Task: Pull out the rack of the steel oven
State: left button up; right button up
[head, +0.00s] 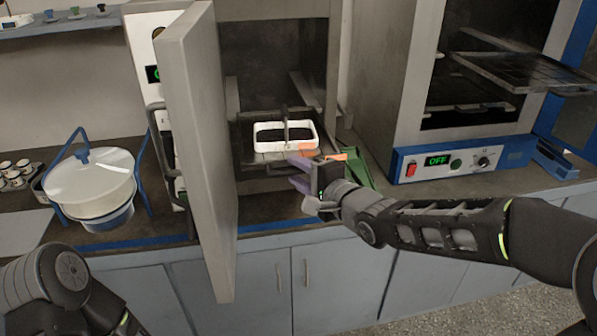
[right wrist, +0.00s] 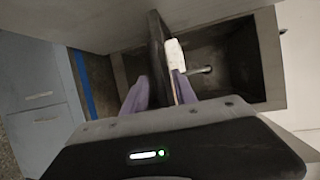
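The steel oven (head: 275,12) stands open, its grey door (head: 205,150) swung out to the left. Inside, low in the chamber, is a dark rack (head: 243,138) bearing a white rectangular frame-like holder with a dark handle (head: 262,130). My right gripper (head: 299,174) is at the rack's front edge, its purple fingers apart. In the right wrist view the fingers (right wrist: 158,92) stand on either side of the dark rack edge (right wrist: 156,45); I cannot tell whether they touch it. My left arm shows at the lower left, its gripper outside the picture.
A second oven with a blue panel reading OFF (head: 438,161) stands at the right, its rack (head: 525,70) sticking out. A white lidded pot (head: 90,180) stands left of the door. A green object (head: 357,172) lies beside my right gripper.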

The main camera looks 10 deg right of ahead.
jog(key=v, duration=0.7)
jog(key=shift+s, duration=0.4)
jog(key=shift+d, duration=0.15)
jog(key=s+f+n+g+h, duration=0.1)
jog(key=s+f+n+g, duration=0.3)
jog(key=f, duration=0.8)
jog(key=f+n+g+h, duration=0.15)
jog(key=f+n, duration=0.45)
jog(key=f, duration=0.7)
jog(key=s+a+f+n+g, duration=0.1)
jog(key=s+f+g, duration=0.3)
jog(key=s+f, duration=0.7)
jog(key=s+a+f+g, duration=0.3)
jog(key=s+f+g, duration=0.1)
jog(key=s+f, duration=0.7)
jog(key=shift+s+a+f+n, duration=0.3)
jog(key=shift+s+f+n, duration=0.1)
jog(key=shift+s, duration=0.4)
